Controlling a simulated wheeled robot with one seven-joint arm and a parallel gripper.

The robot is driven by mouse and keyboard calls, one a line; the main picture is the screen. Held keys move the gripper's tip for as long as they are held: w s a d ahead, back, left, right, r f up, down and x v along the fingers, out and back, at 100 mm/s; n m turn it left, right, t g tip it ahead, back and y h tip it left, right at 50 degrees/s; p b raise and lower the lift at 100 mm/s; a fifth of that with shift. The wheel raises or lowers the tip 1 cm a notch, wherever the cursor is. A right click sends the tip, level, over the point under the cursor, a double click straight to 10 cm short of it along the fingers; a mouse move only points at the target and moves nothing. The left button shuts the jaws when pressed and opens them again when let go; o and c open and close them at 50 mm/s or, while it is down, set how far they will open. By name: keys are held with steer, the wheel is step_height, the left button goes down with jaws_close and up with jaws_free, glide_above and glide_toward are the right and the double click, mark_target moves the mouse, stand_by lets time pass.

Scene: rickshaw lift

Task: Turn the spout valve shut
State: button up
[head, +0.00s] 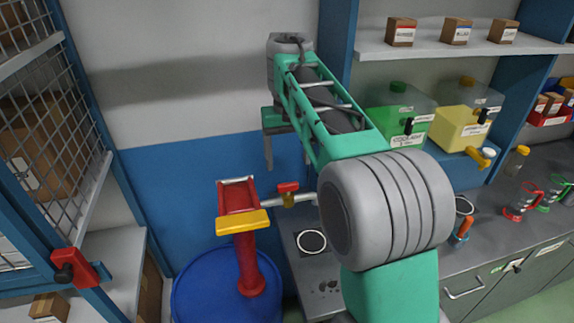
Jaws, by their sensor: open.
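The spout valve appears as a small red handle (288,187) on a metal spout (296,201). The spout runs left toward a red trough with a yellow front edge (242,222). The handle looks roughly crosswise in the picture; whether the valve is open or shut cannot be told. My gripper (288,163) hangs with its fingers pointing down, apart and empty, just above the handle in the picture. I cannot tell the distance in depth, and no contact shows. My forearm hides the spout's right end.
A blue drum (215,295) with a red post stands below the trough. A rack with a red latch (78,268) is at left. Green (398,112) and yellow (462,118) canisters stand on a shelf above the right counter (485,235). Bare wall lies behind my gripper.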

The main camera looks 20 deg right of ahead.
mark_target(288, 184)
step_height(288, 184, down, 8)
steer(key=b, duration=0.7)
steer(key=shift+r, duration=0.1)
steer(key=shift+c, duration=0.3)
steer(key=c, duration=1.3)
